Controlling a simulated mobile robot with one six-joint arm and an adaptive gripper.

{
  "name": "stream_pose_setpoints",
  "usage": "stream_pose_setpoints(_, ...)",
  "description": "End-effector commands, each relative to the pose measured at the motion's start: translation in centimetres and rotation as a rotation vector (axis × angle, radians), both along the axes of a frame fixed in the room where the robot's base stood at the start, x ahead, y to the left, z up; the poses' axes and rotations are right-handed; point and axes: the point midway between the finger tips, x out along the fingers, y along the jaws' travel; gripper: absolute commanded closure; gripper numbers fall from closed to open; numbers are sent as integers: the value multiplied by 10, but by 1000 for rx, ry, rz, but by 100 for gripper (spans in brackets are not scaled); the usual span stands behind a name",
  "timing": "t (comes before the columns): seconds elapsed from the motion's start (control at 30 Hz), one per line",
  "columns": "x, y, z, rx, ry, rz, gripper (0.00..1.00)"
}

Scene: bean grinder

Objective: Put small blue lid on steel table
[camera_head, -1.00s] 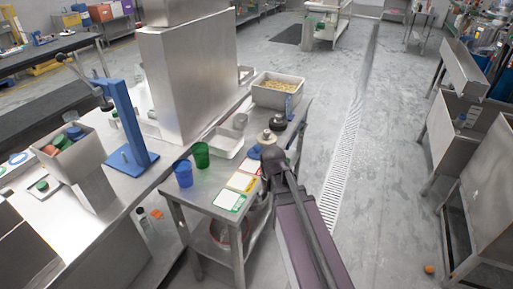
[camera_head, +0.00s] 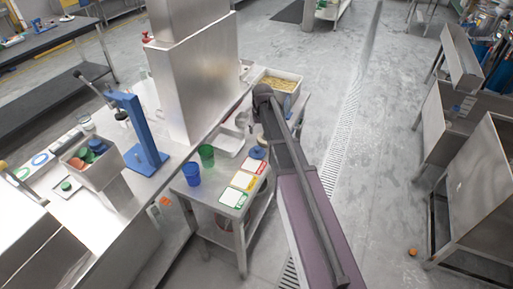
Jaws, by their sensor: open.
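A small blue round piece (camera_head: 257,152), which looks like the small blue lid, shows beside my arm at the right edge of the small steel table (camera_head: 207,183). I cannot tell exactly what it rests on. A long steel table (camera_head: 102,207) stands to the left. A grey bin (camera_head: 108,175) on it holds green and orange lids and a bluish one (camera_head: 96,145). My arm reaches up over the small table's right side, and its dark outer joint shows near the food tray. My gripper's fingers are hidden behind the arm.
A blue cup (camera_head: 191,174) and a green cup (camera_head: 206,156) stand on the small table near coloured cards (camera_head: 233,197). A blue press stand (camera_head: 139,130) and a tall steel housing (camera_head: 195,80) rise from the long table. A food tray (camera_head: 276,83) is beyond.

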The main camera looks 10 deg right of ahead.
Motion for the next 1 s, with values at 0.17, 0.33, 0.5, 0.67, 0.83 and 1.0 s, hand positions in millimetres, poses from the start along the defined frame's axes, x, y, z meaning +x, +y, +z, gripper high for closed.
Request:
stream_pose_setpoints(0.17, 3, 0, 2, 0, -2, 1, 16)
stream_pose_setpoints(0.33, 2, -1, 1, 0, -2, 1, 16)
stream_pose_setpoints(0.5, 3, -1, -1, 0, -2, 1, 16)
stream_pose_setpoints(0.67, 4, -1, -9, 0, -2, 0, 16)
stream_pose_setpoints(0.83, 6, -1, -23, 0, -2, 0, 16)
stream_pose_setpoints(1.0, 8, -1, -36, 0, -2, 0, 16)
